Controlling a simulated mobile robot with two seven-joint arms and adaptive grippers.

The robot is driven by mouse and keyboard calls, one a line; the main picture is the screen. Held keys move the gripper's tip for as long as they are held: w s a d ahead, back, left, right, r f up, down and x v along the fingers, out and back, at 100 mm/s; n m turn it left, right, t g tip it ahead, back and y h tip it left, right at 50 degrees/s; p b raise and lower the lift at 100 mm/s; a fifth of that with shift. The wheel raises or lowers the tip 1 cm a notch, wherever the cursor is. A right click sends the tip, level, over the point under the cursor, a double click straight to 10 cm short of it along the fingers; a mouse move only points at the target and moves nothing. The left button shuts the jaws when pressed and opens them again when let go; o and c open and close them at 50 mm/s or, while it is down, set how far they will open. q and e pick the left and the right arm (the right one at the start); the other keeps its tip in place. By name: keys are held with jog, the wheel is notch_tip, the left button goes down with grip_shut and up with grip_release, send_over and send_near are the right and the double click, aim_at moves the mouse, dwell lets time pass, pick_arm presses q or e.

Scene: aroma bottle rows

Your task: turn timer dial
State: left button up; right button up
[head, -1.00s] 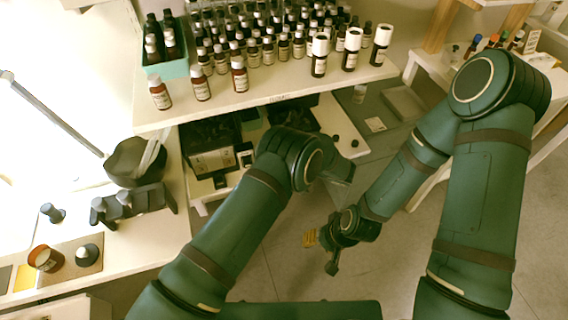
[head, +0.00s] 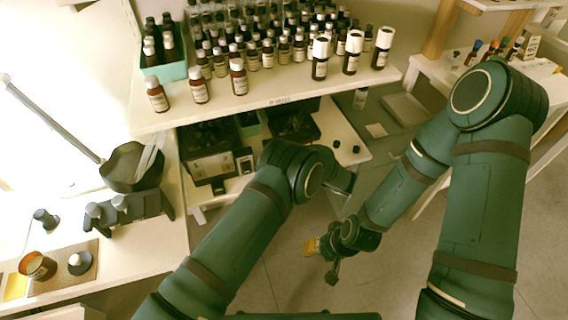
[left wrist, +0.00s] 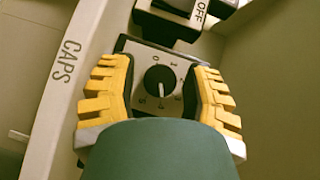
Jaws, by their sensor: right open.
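The timer dial (left wrist: 161,82) is a round black knob with a white pointer line on a grey plate with numbers around it. It shows in the left wrist view. My left gripper (left wrist: 161,68) has its yellow fingers apart, one on each side of the dial, with a gap between each finger and the knob. In the head view I cannot see the left gripper, and I cannot make out the dial there. My right gripper (head: 320,258) hangs low over the floor, open and empty, away from the shelves.
A label reading CAPS runs along a pale edge (left wrist: 66,75) left of the dial. A switch marked OFF (left wrist: 199,12) sits beyond it. Amber bottles (head: 238,77) crowd the upper shelf (head: 200,117). Boxes (head: 210,168) stand on the lower shelf. Floor below right is free.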

pick_arm(q)
jog(key=shift+d, duration=0.15)
jog(key=v, duration=0.7)
jog(key=shift+s+d, duration=0.15)
dwell(0.5)
